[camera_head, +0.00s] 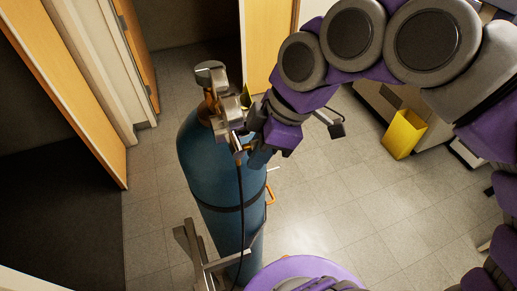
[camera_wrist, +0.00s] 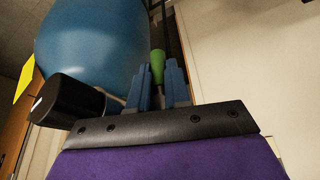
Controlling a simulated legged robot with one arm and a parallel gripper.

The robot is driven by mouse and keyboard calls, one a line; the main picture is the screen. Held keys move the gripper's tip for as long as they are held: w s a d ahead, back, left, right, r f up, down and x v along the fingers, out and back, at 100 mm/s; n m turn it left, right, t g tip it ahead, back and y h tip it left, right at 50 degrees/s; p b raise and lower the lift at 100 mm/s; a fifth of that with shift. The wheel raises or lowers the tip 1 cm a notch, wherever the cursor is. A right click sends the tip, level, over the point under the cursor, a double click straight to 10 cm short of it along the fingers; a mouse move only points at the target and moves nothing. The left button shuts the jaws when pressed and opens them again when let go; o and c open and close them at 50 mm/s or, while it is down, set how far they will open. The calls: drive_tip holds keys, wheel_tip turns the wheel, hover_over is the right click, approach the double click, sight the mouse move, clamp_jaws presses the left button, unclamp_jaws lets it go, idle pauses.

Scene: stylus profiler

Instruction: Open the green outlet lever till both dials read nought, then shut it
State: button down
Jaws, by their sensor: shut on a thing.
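The green outlet lever (camera_wrist: 157,66) shows in the wrist view between the two blue fingers of my gripper (camera_wrist: 157,78), which is shut on it. In the head view my gripper (camera_head: 261,157) is at the right side of the regulator (camera_head: 232,112), on top of a blue gas cylinder (camera_head: 205,160). The lever is hidden there behind my arm. A round metal part (camera_head: 211,73) sits at the top of the cylinder. No dial face can be read in either view. The cylinder also fills the top of the wrist view (camera_wrist: 90,40).
A black hose (camera_head: 241,205) hangs down the cylinder's front. A metal stand (camera_head: 195,255) is at its foot. A black cylindrical part (camera_wrist: 70,97) is left of my fingers. A yellow bin (camera_head: 404,134) stands right on the tiled floor. Doors and walls are at left.

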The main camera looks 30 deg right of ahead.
drive_tip(key=shift+s+g+p, duration=0.1)
drive_tip(key=shift+g+p, duration=0.25)
drive_tip(key=shift+g, duration=0.35)
drive_tip(key=c, duration=1.4)
unclamp_jaws()
drive_tip(key=shift+o, duration=0.2)
drive_tip(key=shift+r, duration=0.15)
drive_tip(key=p+v, duration=0.8)
drive_tip(key=v, duration=0.9)
drive_tip(key=shift+d, duration=0.3)
